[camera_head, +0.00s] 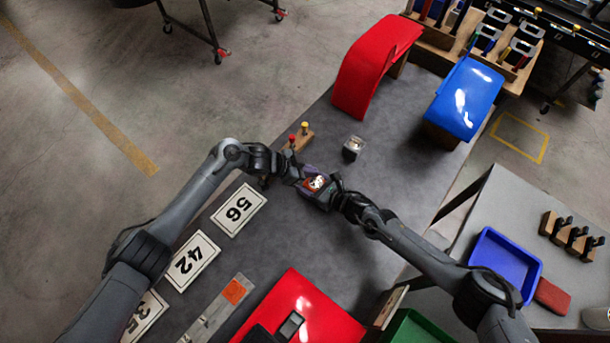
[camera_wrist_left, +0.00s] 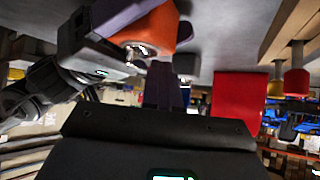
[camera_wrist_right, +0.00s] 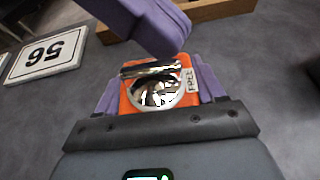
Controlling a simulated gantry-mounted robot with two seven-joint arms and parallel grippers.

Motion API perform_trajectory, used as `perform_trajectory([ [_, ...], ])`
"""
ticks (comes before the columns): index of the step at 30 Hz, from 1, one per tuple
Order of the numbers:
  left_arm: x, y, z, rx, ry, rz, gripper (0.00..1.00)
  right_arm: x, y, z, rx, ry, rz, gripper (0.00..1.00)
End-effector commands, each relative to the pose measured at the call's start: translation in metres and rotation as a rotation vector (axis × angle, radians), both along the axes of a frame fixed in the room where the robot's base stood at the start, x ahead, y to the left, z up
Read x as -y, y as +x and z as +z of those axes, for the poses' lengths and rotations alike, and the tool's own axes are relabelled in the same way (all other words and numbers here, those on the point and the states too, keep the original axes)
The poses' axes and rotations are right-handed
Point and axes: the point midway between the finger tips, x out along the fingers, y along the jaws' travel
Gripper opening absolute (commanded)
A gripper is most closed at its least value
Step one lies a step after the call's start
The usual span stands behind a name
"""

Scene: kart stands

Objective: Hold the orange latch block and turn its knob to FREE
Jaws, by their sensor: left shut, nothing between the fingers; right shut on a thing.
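The orange latch block (camera_wrist_right: 134,100) sits between the purple fingers of my right gripper (camera_wrist_right: 156,90), which is shut on it. It also shows in the head view (camera_head: 315,183), above the grey table. Its chrome knob (camera_wrist_right: 152,92) faces the right wrist camera. The knob's bar lies nearly level there, its right end close to the FREE label (camera_wrist_right: 190,79). My left gripper (camera_wrist_left: 165,90) is shut and empty. Its purple fingers also show at the top of the right wrist view, just beyond the bar; I cannot tell whether they touch the knob.
A small wooden stand (camera_head: 299,140) with red and yellow knobs and a small grey box (camera_head: 353,148) stand beyond the grippers. Red (camera_head: 372,65) and blue (camera_head: 465,98) curved panels are farther back. Number cards (camera_head: 239,210) line the left edge. A red panel (camera_head: 302,312) is at front.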

Motion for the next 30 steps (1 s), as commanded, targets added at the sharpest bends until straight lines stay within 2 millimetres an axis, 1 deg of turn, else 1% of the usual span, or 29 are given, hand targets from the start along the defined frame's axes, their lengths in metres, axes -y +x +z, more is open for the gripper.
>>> perform_trajectory([
  [2,0.0034,0.0009,0.0003,-0.001,-0.003,-0.004,0.00,-0.0016,0.0007,0.0022,0.003,0.004,0.001,0.31],
  [16,0.0090,0.0081,-0.0002,-0.002,0.000,-0.004,0.00,0.0034,0.0032,0.0011,0.004,-0.002,-0.007,0.31],
  [30,0.0110,0.0099,-0.0006,-0.002,0.001,-0.003,0.00,0.0045,0.0036,0.0006,0.002,-0.003,-0.009,0.31],
])
